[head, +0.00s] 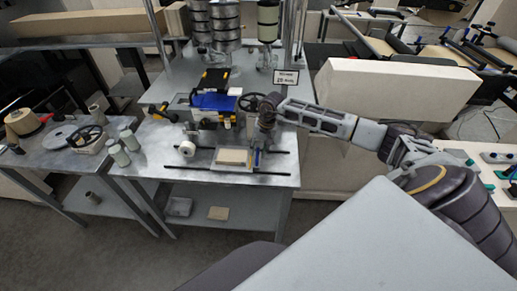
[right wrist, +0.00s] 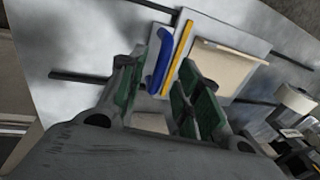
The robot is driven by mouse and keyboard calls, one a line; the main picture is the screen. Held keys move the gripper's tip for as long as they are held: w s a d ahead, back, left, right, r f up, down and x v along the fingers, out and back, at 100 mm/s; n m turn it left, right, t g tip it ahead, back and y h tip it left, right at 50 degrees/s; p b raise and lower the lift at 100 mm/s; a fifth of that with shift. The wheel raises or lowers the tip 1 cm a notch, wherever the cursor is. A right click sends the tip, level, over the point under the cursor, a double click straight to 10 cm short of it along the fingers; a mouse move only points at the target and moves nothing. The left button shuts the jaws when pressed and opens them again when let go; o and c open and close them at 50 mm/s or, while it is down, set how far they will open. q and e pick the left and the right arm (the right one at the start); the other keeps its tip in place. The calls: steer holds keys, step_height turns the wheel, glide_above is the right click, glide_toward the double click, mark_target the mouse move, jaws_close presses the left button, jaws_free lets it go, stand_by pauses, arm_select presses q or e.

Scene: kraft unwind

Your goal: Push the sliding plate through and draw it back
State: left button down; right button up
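The sliding plate (head: 232,166) is a pale plate with a beige block on it, lying on the metal bench between two dark rails. A blue handle (head: 257,158) stands at its right end. In the right wrist view the blue handle (right wrist: 160,62) is beside a yellow strip (right wrist: 178,56) and the beige block (right wrist: 222,66). My right gripper (head: 262,140) points down above the handle. In the right wrist view the right gripper (right wrist: 162,75) is open, with the handle between its spread green-padded fingers. I cannot tell whether they touch it. My left gripper is not in view.
A dark rail (head: 190,169) runs along the bench's front. A large cream block (head: 395,88) is right of the bench. A side table (head: 60,157) holds jars.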

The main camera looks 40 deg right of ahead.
steer(key=shift+f, duration=0.3)
jaws_close()
stand_by(0.3)
